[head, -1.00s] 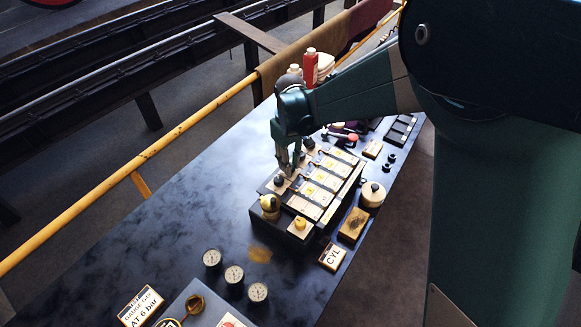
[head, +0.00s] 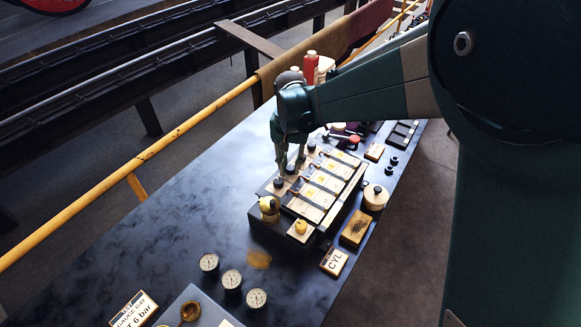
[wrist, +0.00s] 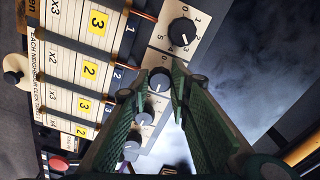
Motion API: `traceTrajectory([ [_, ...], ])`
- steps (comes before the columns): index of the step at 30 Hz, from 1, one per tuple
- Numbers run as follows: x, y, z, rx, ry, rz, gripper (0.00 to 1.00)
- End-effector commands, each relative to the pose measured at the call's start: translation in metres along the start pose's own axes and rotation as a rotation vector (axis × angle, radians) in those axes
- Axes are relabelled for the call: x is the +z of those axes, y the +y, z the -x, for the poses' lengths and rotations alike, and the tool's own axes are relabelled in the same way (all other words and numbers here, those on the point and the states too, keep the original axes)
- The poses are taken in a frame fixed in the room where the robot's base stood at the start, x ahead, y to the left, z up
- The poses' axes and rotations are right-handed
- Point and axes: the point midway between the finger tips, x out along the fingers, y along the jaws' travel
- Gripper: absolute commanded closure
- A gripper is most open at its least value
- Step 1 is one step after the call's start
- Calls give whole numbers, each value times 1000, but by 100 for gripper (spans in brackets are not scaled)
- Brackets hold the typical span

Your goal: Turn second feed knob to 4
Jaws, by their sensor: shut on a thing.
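The feed knobs are dark round knobs in a row along the far left edge of a feed box (head: 318,193). The first knob (wrist: 183,32) shows clearly in the wrist view, with dial numbers around it. The second knob (wrist: 159,79) sits between the fingertips of my gripper (wrist: 162,78), which is shut on it. In the head view my gripper (head: 289,168) reaches down at the second knob. The fingers cover much of its dial, and I cannot read its setting. Further knobs (wrist: 146,118) follow in the row.
Yellow number cards (wrist: 97,22) lie in strips beside the knobs, with copper pipes between. A yellow-topped brass fitting (head: 269,206) stands near the first knob. The dark bench (head: 185,215) is clear to the left.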

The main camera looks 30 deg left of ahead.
Motion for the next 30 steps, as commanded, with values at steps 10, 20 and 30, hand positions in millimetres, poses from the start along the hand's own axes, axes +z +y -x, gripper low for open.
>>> traceTrajectory([
  [10, 0, 0, 0, 0, 0, -99, 92],
  [20, 0, 0, 0, 0, 0, -103, 92],
  [30, 0, 0, 0, 0, 0, -102, 65],
])
